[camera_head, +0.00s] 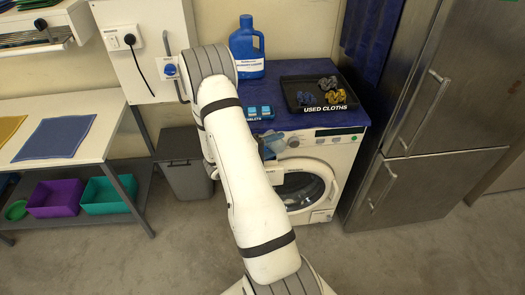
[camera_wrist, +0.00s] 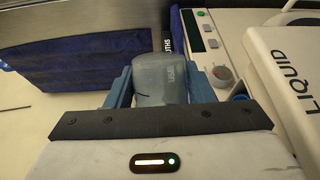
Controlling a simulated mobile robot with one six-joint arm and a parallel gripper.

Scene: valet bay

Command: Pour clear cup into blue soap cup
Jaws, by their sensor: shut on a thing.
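My gripper (camera_wrist: 160,88) is shut on a translucent grey-blue cup, the clear cup (camera_wrist: 160,75), with one blue finger on each side of it. In the head view, my gripper (camera_head: 267,146) is partly hidden behind my arm, at the upper front of the white washing machine (camera_head: 341,150). A white part marked LIQUID (camera_wrist: 288,65) is at the right of the wrist view.
A blue jug (camera_head: 247,52), blue tablets (camera_head: 259,112) and a black used-cloths tray (camera_head: 318,108) stand on the machine. A steel fridge (camera_head: 425,100) is close on the right. A grey bin (camera_head: 187,178) and a white table (camera_head: 90,112) are left.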

